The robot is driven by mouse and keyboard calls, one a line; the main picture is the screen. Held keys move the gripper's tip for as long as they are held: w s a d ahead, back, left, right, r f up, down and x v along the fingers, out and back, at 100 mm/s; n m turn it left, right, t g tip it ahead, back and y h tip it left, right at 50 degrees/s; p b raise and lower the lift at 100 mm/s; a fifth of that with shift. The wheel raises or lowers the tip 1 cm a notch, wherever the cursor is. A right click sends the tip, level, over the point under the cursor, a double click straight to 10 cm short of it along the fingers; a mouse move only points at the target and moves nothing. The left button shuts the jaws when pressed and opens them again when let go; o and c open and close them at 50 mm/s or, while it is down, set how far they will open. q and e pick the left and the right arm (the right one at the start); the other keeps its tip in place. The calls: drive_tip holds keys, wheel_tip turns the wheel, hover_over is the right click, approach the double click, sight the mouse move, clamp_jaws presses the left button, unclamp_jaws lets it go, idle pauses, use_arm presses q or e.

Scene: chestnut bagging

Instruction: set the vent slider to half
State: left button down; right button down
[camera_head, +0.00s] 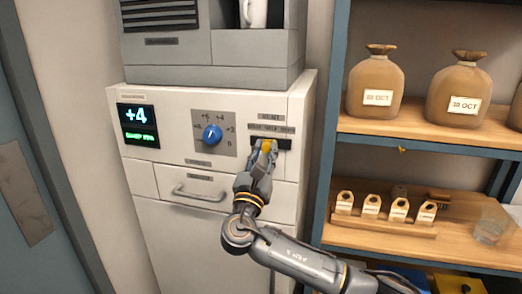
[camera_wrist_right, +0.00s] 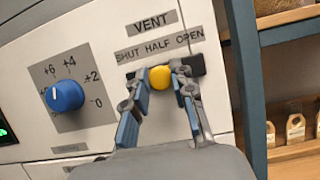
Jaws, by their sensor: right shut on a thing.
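The vent slider's yellow knob (camera_wrist_right: 160,77) sits in a dark horizontal slot (camera_wrist_right: 198,66) under a label (camera_wrist_right: 160,46) reading SHUT, HALF, OPEN. The knob is about under the word HALF, near the middle of the slot. My right gripper (camera_wrist_right: 161,88) is shut on the knob, one finger on each side. In the head view the knob (camera_head: 266,146) shows between the fingertips of my right gripper (camera_head: 264,150), and the gripper hides part of the slot. My left gripper is not in view.
A blue dial (camera_head: 212,133) and a display (camera_head: 137,125) reading +4 are left of the vent. A drawer handle (camera_head: 199,193) juts out below. A shelf post (camera_head: 325,150) stands close on the right, with sacks (camera_head: 376,82) and small tagged blocks (camera_head: 371,205) on shelves.

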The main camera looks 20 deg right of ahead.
drive_tip(key=c, duration=1.1)
unclamp_jaws()
drive_tip(key=shift+w+a+f, duration=0.1)
drive_tip(key=shift+a, duration=0.05)
drive_tip(key=shift+s, duration=0.2)
drive_tip(key=v, duration=1.1)
drive_tip(key=shift+s+a+f, duration=0.1)
drive_tip(key=shift+s+a, duration=0.15)
drive_tip(key=shift+s, duration=0.05)
